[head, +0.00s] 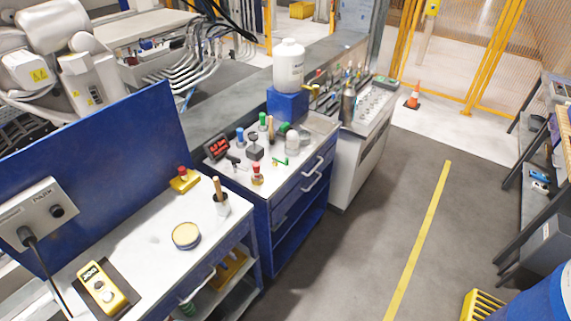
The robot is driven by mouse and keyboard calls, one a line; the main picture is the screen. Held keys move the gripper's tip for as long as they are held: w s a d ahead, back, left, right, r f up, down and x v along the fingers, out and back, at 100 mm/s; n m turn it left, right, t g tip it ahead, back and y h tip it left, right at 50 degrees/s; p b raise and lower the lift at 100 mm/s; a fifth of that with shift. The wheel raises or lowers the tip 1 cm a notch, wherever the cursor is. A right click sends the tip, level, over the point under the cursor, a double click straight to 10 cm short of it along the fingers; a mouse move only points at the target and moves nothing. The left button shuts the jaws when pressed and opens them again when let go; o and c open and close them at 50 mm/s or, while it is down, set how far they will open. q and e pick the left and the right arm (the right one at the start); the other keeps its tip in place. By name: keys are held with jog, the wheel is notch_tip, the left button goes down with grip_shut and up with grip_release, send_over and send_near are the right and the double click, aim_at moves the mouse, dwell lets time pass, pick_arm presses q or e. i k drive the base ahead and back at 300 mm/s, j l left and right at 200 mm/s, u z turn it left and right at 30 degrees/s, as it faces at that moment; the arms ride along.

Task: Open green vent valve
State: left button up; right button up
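Several green parts show on the white-topped blue workbench (310,138) in the middle. A small green lever-like piece (279,161) lies near its front edge. A green-topped upright piece (263,118) stands further back, and a green cap (284,128) sits on a grey body beside it. I cannot tell for sure which of these is the green vent valve, or whether it is open or shut. A red-topped brass fitting (257,175) stands at the front left of the lever-like piece. Neither of my grippers is in view.
A red display meter (216,147) and a white jug (288,66) on a blue block (287,104) share this bench. A nearer bench holds a yellow device (102,289) and a round tin (186,235). Grey floor (385,200) to the right is clear, with an orange cone (413,96) beyond.

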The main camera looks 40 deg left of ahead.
aim_at(276, 159)
jog(key=u, duration=1.75)
